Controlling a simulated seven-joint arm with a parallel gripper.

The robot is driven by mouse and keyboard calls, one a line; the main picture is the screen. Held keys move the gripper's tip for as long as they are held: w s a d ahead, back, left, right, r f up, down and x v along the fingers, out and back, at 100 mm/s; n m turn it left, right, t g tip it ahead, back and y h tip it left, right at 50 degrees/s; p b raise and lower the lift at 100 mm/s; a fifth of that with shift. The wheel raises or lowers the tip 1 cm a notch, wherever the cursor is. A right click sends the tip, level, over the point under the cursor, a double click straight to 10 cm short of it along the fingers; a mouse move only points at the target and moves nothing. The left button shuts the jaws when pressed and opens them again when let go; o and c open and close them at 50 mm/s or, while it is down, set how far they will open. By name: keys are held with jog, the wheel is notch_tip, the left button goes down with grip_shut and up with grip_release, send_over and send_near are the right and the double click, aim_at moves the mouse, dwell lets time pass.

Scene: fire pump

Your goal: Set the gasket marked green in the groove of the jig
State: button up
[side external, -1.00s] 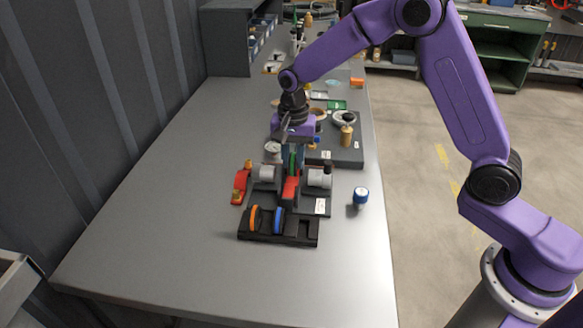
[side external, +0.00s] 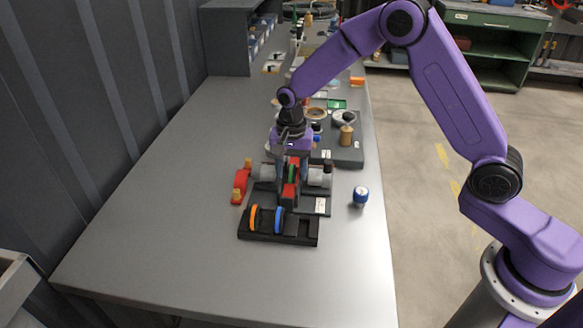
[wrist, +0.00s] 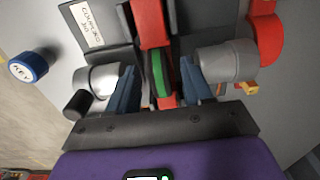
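The green gasket (wrist: 160,74) stands on edge in the middle of the jig (wrist: 103,52), between its two grey cylinders, beside red parts. In the side view the green gasket (side external: 291,174) is partly covered by my gripper. My gripper (wrist: 158,80) is low over the jig, its two blue fingers on either side of the gasket. A gap shows between each finger and the green edge, so it looks open. The jig (side external: 320,205) lies on the table. The groove is covered by the gasket and fingers; how deep the gasket sits cannot be told.
A black rack (side external: 290,238) in front holds an orange gasket (side external: 254,218) and a blue gasket (side external: 279,219). A red part (side external: 240,187) lies left of the jig. A blue-capped knob (side external: 360,196) stands right. A dark tray (side external: 350,152) lies behind. The table's left side is clear.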

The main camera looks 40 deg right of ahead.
aim_at(293, 170)
jog(key=shift+r, duration=0.1)
notch_tip(293, 170, up, 12)
dwell(0.5)
jog(key=shift+r, duration=0.1)
jog(key=s+r+n, duration=0.2)
jog(key=s+n, duration=0.9)
jog(key=s, duration=0.7)
jog(key=s+d+f+n, duration=0.1)
jog(key=s+d+n, duration=0.3)
jog(key=s, duration=0.4)
jog(key=s+d+f+n, duration=0.1)
jog(key=s+d+n, duration=0.2)
jog(key=s+n, duration=0.3)
jog(key=s, duration=0.3)
jog(key=shift+d+f+n, duration=0.25)
jog(key=shift+d+n, duration=0.05)
jog(key=shift+d, duration=0.05)
